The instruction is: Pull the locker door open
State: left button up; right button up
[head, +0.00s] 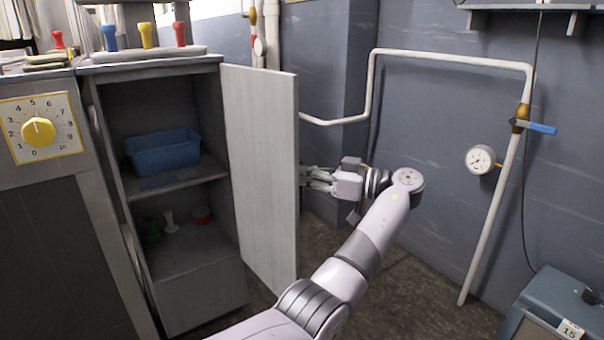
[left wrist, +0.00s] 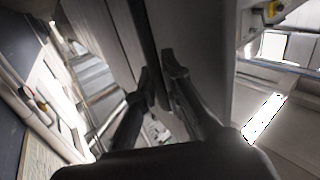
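The locker (head: 200,295) stands at the left in the head view, with its front open. Its pale grey door (head: 262,165) is swung wide out to the right, inner face towards me. My left gripper (head: 308,180) is at the far, outer side of the door, its fingertips next to the free edge and partly hidden behind it. In the left wrist view, the two dark fingers (left wrist: 158,80) converge beside a grey panel, with a narrow dark strip between their tips. No handle can be made out, so their grip is unclear. My right gripper is not in view.
Inside the locker, a blue bin (head: 162,150) sits on the shelf, with small items below. A dial panel (head: 40,130) is at the left. White pipe (head: 450,57), a gauge (head: 480,159) and a blue-grey box (head: 560,305) line the right side. Floor is bare beyond the arm.

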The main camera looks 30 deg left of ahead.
pick_arm(q)
jog(key=o, duration=0.5)
jog(key=shift+a, duration=0.15)
jog(key=v, duration=0.7)
jog(key=shift+d, duration=0.25)
